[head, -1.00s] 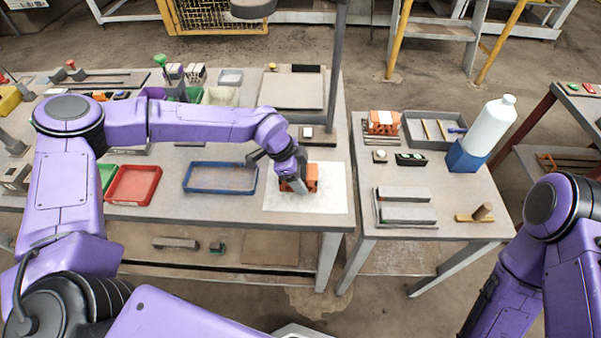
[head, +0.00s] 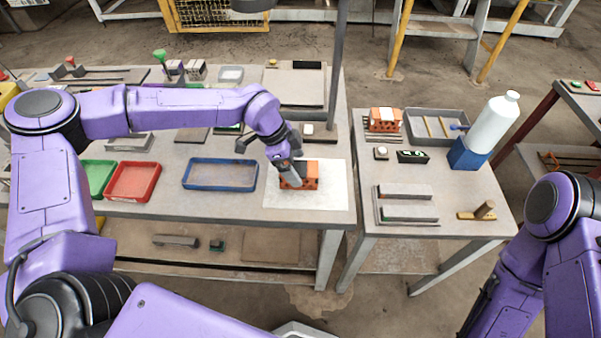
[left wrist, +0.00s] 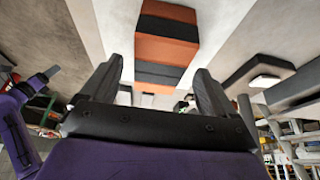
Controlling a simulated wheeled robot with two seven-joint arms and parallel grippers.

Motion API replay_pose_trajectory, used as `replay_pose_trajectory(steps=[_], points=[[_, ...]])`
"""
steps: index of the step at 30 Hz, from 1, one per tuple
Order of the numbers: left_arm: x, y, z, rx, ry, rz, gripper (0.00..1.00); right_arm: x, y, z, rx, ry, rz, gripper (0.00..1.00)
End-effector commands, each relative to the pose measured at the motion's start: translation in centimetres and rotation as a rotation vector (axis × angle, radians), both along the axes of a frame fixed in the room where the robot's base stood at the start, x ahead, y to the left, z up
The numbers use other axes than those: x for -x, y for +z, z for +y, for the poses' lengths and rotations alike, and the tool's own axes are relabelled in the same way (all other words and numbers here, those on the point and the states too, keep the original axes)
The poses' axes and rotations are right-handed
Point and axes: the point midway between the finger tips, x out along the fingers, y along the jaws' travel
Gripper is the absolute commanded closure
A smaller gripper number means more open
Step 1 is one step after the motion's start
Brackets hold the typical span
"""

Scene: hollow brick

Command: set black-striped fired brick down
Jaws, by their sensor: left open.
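The black-striped fired brick (head: 312,176) is orange and rests on the white sheet (head: 337,200) at the right end of the main table. In the left wrist view the brick (left wrist: 168,48) shows orange and black bands and lies just beyond the fingertips. My left gripper (head: 291,184) is open at the brick's left part and hides some of it.
A blue tray (head: 221,187), a red tray (head: 133,195) and a green tray (head: 98,163) lie left of the sheet. A grey post (head: 335,75) stands behind. The right table holds another orange brick (head: 384,125), a grey tray (head: 411,128) and a white bottle (head: 493,125).

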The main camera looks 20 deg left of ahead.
Motion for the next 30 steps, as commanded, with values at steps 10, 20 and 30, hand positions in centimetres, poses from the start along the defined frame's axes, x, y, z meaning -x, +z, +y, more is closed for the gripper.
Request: replay_pose_trajectory(steps=[10, 20, 30], points=[[0.8, 6.5, 2.6, 0.001, 0.0, 0.0, 0.12, 0.0, -1.5, 0.0, 0.0, 0.0, 0.0, 0.57], [0.9, 7.1, 2.8, 0.001, -0.001, 0.002, 0.12, 0.0, -1.4, 0.0, 0.0, 0.0, 0.0, 0.57], [0.9, 7.0, 2.8, 0.001, -0.001, 0.002, 0.12, 0.0, -1.4, 0.0, 0.0, 0.0, 0.0, 0.57]])
